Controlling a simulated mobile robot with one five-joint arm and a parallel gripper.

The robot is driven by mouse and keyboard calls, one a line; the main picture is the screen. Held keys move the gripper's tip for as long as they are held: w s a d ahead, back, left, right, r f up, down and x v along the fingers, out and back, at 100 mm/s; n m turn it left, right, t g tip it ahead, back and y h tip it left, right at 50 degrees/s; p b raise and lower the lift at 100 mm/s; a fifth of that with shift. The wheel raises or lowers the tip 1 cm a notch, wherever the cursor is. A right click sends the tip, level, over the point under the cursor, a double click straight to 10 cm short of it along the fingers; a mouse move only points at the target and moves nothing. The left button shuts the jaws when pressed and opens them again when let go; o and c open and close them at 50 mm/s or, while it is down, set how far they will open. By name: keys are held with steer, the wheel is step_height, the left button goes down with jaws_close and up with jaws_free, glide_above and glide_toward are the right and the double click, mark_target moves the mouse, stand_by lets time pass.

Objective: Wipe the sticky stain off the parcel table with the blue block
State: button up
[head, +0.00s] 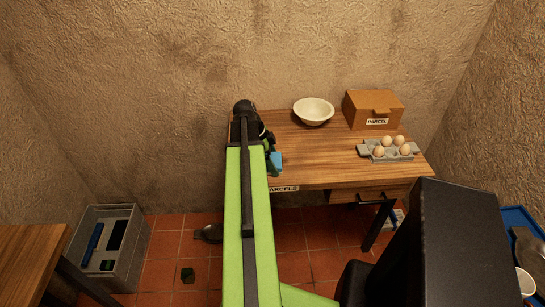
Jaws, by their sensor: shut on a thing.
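The parcel table (315,165) stands against the back wall, with a "PARCELS" label on its front edge. The blue block (275,162) shows at the table's left part, beside the end of my arm. My gripper (270,152) is mostly hidden behind my green arm and is shut on the blue block. The block is at or just above the tabletop; I cannot tell whether it touches.
On the table are a white bowl (313,111), a cardboard parcel box (372,110) and an egg tray (364,150) with several eggs. The table's middle is clear. A grey crate (140,246), a dark pan-like thing (209,234) and a small dark green cube (187,275) are on the floor.

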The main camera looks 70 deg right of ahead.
steer(key=shift+s+a, duration=0.5)
steer(key=shift+a, duration=0.35)
steer(key=shift+w+a+r, duration=0.1)
steer(key=shift+w+a, duration=0.1)
steer(key=shift+w, duration=0.35)
steer(key=shift+w+a, duration=0.15)
steer(key=shift+w, duration=0.35)
steer(key=shift+w+d, duration=0.3)
steer(key=shift+d, duration=0.4)
steer(key=shift+w+d, duration=0.3)
steer(key=shift+d, duration=0.35)
steer(key=shift+w+d, duration=0.15)
steer(key=shift+d, duration=0.2)
steer(key=shift+d, duration=0.15)
steer(key=shift+w+d, duration=0.4)
steer(key=shift+d, duration=0.4)
steer(key=shift+w+d, duration=0.4)
steer(key=shift+d, duration=0.4)
step_height(320, 180, up, 6)
steer(key=p, duration=0.6)
